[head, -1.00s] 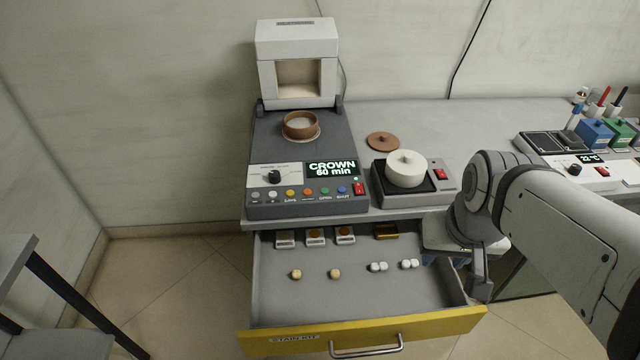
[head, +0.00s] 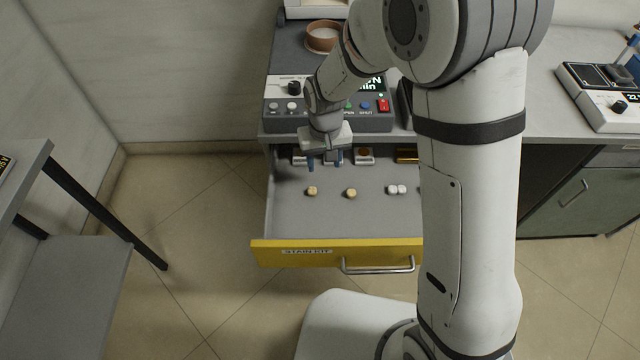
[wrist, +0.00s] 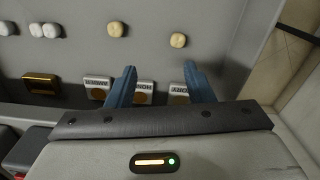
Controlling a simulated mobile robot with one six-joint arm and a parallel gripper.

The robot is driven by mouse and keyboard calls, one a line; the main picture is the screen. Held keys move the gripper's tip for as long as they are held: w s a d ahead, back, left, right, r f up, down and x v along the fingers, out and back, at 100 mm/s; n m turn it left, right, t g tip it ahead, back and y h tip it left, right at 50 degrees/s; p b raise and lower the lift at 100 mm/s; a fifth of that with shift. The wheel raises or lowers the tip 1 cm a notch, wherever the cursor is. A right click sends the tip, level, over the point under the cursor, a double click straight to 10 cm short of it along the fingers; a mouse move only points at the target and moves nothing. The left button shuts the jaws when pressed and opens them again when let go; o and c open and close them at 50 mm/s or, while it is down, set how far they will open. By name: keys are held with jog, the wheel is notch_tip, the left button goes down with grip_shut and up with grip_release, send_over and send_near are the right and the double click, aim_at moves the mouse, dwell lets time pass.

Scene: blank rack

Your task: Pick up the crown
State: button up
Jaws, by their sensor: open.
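Small tooth-like crowns lie in the open drawer. Two are cream, a left one (head: 312,191) and a right one (head: 350,193), and a white pair (head: 396,189) lies right of them. The wrist view shows the cream ones, one near the middle (wrist: 118,29) and one further right (wrist: 178,40), and white ones (wrist: 43,31) at left. My gripper (head: 324,160) points down over the back left of the drawer, behind the cream crowns. Its blue fingers (wrist: 160,82) are apart with no crown between them. My arm hides the drawer's right part.
The yellow-fronted drawer (head: 290,258) is pulled out. Labelled tiles (head: 364,155) and a gold block (head: 407,155) line its back. The furnace (head: 330,122) with buttons stands above on the counter. A grey table (head: 60,265) stands at left, with open floor between.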

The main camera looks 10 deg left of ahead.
aim_at(312, 188)
jog(key=a+f, duration=0.1)
jog(key=f, duration=0.1)
jog(key=a+f, duration=0.1)
jog(key=f, duration=0.1)
jog(key=shift+s+a, duration=0.15)
jog(key=shift+a, duration=0.15)
jog(key=f, duration=0.7)
jog(key=shift+s+a, duration=0.1)
jog(key=shift+a, duration=0.1)
jog(key=shift+r, duration=0.1)
grip_shut()
